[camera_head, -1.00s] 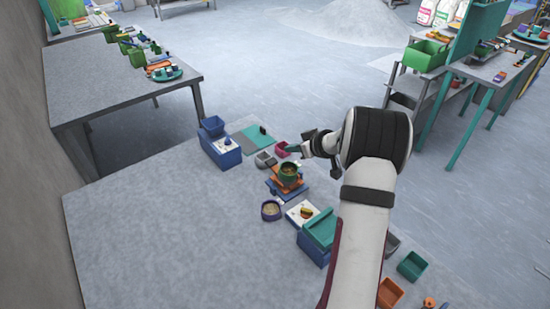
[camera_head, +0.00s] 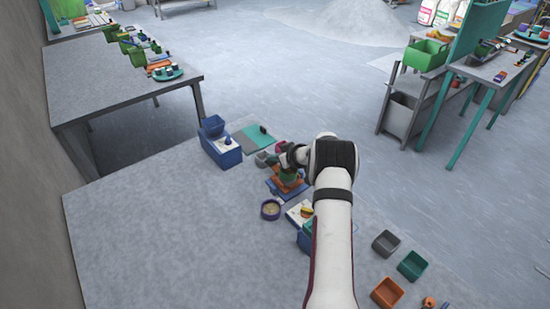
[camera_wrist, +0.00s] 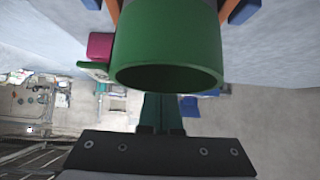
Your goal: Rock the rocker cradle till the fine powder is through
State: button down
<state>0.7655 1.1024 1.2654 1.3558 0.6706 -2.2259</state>
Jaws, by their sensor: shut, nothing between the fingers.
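The rocker cradle is an orange and blue stand (camera_head: 274,190) near the right edge of the table, with a green cup (camera_head: 289,177) in it. My gripper (camera_head: 290,158) is at the cup and partly covers it in the head view. In the wrist view the green cup (camera_wrist: 168,45) fills the top middle, its round rim towards the camera. My closed fingers (camera_wrist: 161,112) lie below the rim in that picture; I cannot tell whether they touch the cup. Orange posts (camera_wrist: 237,10) of the cradle show beside the cup. The powder inside the cup is not visible.
A purple bowl (camera_head: 270,210) with pale contents stands left of the cradle. A blue box (camera_head: 219,147) and a grey bin (camera_head: 262,160) stand behind. Green (camera_head: 412,265), grey (camera_head: 386,243) and orange (camera_head: 387,292) bins lie right of my arm. The table's left part is clear.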

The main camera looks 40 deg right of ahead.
dwell(0.3)
jog(key=shift+w+a+f+g, duration=0.1)
jog(key=shift+w+f+g, duration=0.55)
jog(key=shift+g, duration=0.45)
jog(key=shift+s+f+g, duration=0.1)
jog(key=shift+f+g, duration=0.25)
jog(key=shift+g, duration=0.15)
jog(key=r, duration=0.4)
jog(key=shift+w, duration=0.3)
jog(key=v, duration=0.9)
jog(key=shift+s+r, duration=0.15)
jog(key=shift+s, duration=0.2)
jog(key=shift+s+r, duration=0.15)
